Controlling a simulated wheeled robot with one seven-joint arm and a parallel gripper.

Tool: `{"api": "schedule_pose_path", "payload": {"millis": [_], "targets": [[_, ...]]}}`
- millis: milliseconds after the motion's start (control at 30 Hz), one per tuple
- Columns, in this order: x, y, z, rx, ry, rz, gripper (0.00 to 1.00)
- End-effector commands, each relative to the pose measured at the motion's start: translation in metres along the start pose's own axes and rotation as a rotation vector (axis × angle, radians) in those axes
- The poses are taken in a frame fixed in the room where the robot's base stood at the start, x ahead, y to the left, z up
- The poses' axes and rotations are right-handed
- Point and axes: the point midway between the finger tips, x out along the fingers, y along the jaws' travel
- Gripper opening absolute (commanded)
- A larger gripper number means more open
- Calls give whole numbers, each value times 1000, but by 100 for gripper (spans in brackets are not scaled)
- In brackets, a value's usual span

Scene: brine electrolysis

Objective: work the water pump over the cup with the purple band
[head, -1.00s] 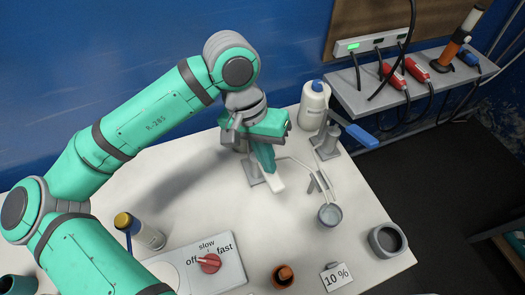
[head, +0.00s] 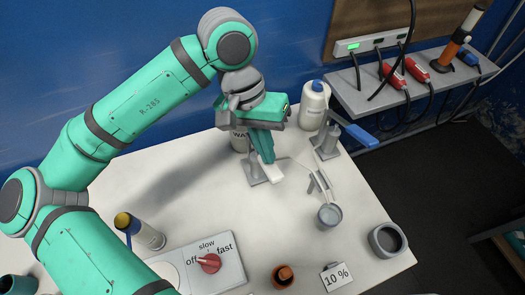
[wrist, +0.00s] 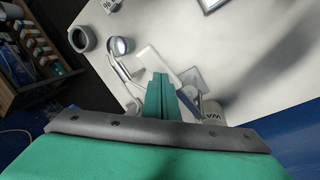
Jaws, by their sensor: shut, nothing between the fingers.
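My gripper (head: 263,157) is shut and empty, its green fingers pointing down over a white lever (head: 270,173) on a grey stand (head: 251,174). In the wrist view the fingertips (wrist: 161,76) overlap the lever's near part (wrist: 158,60); I cannot tell whether they touch. A bottle lettered "WA" (head: 240,142) stands behind, partly hidden by my gripper. A small grey cup (head: 329,216) stands at the lower right, with thin spouts running towards it; it also shows in the wrist view (wrist: 121,46). Its band colour is too small to make out.
A white bottle with a blue cap (head: 313,105) and a stand with a blue lever (head: 361,136) are at the back right. A dial panel (head: 228,262), a grey bowl (head: 388,240), an orange-brown pot (head: 283,277) and a "10 %" sign (head: 337,278) are along the front.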

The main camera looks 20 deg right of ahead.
Motion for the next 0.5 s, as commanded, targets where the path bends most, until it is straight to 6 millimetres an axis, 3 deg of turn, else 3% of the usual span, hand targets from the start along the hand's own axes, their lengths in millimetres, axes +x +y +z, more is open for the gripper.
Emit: {"api": "schedule_pose_path", "payload": {"millis": [500], "targets": [[-38, 0, -10, 0, 1, 1, 0]]}}
